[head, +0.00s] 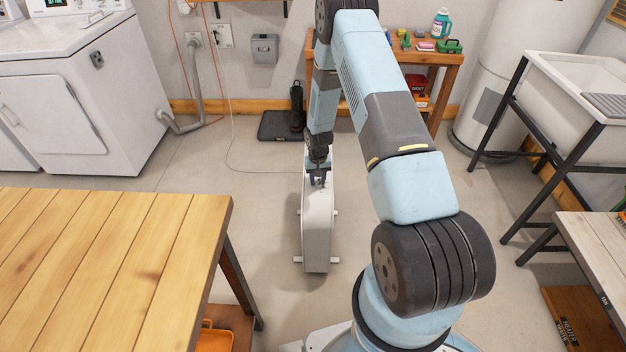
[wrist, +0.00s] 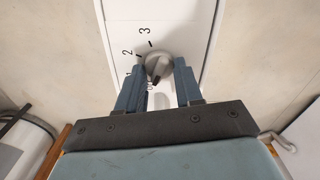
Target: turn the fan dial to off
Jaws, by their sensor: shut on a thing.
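The fan (head: 317,232) is a narrow white box standing upright on the floor, with small feet at its sides. My gripper (head: 318,181) points down at its top. In the wrist view a round grey dial (wrist: 159,63) sits on the fan's white top panel (wrist: 185,18). My gripper (wrist: 160,74) is shut on the dial, one blue-grey finger on each side. The marks 3 and 2 show clearly; a 1 and a lower mark are partly hidden by the left finger. A dark part of the dial points down and slightly left, near that lower mark.
A wooden table (head: 95,255) stands at the left front. A white sink (head: 580,85) on a black frame and a bench (head: 595,240) are at right. Floor around the fan is clear, with a thin cord (head: 232,140).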

